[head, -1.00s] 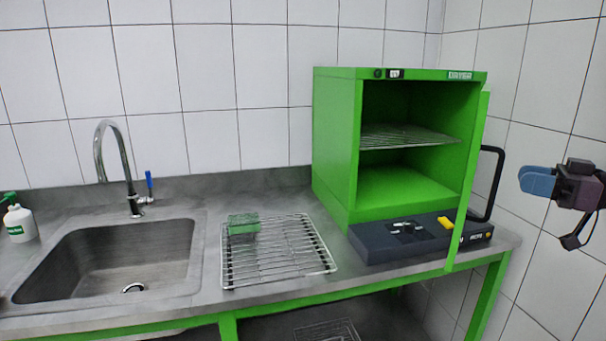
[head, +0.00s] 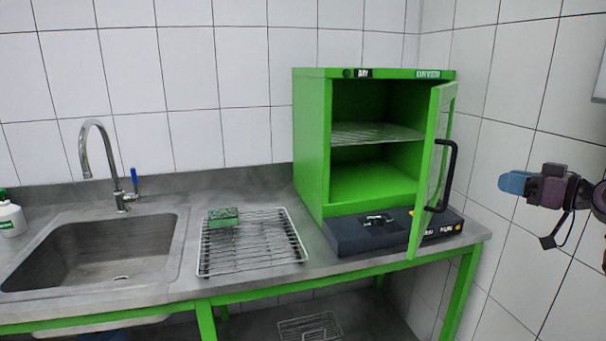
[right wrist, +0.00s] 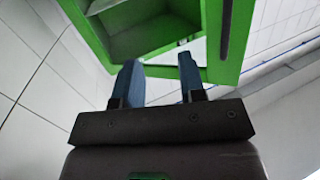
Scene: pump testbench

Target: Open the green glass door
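The green glass door (head: 434,170) of the green drying cabinet (head: 312,150) stands ajar, hinged at the cabinet's right side and swung out toward me. Its black handle (head: 452,170) is on the outer face, turned to the right. My right gripper (head: 503,182), with blue fingers, is right of the handle in the head view, apart from it. In the right wrist view its two fingers (right wrist: 158,82) are spread with nothing between them. Green cabinet or door parts (right wrist: 190,22) show beyond the fingers; I cannot identify the handle there. My left gripper is out of view.
A dark device (head: 365,234) lies under the cabinet front, partly behind the door. A wire rack (head: 255,250) with a green sponge (head: 224,216) is left of the cabinet, then the sink (head: 95,250). A tiled wall (head: 530,90) is on the right.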

